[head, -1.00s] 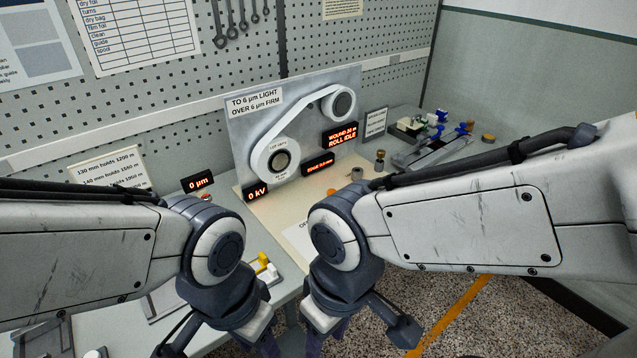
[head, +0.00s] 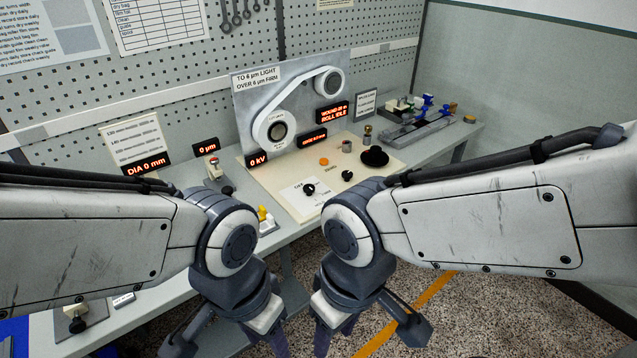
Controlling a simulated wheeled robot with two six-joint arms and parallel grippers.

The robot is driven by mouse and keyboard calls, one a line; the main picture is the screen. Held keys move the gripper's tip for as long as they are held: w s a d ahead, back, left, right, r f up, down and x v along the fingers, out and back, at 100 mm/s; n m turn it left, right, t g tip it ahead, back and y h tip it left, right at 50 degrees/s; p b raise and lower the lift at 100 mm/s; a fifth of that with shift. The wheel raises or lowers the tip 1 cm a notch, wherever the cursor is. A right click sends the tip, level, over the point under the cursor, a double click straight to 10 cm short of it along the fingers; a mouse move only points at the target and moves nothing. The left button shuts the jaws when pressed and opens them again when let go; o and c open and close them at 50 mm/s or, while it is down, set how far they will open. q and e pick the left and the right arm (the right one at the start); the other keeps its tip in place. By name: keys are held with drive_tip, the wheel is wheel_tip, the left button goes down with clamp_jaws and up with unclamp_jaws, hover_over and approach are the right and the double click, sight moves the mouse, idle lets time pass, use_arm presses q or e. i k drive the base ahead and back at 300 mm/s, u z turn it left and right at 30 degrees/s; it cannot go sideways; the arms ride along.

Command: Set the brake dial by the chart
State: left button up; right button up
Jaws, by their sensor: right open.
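The chart, a light sign (head: 258,77) reading "TO 6 µm LIGHT OVER 6 µm FIRM", is on the upper left of the grey winder panel. A black dial (head: 308,189) sits on a white card on the cream plate in front of the panel; its lettering is too small to read. A second black knob (head: 347,176) is to its right. A thickness display (head: 207,147) reads 0 µm. My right gripper (head: 322,340) is open, low in front of the bench, apart from the dial. My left gripper (head: 277,342) is beside it, its fingertips cut off by the frame.
A black round piece (head: 375,156) and an orange disc (head: 323,161) lie on the plate. The display (head: 333,112) reads "ROLL IDLE". A yellow piece (head: 265,217) stands at the bench's front edge. A rack with blue clamps (head: 427,104) is at the right back.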

sight(309, 189)
drive_tip(key=z, duration=0.05)
drive_tip(key=i, duration=1)
drive_tip(key=u, duration=0.45)
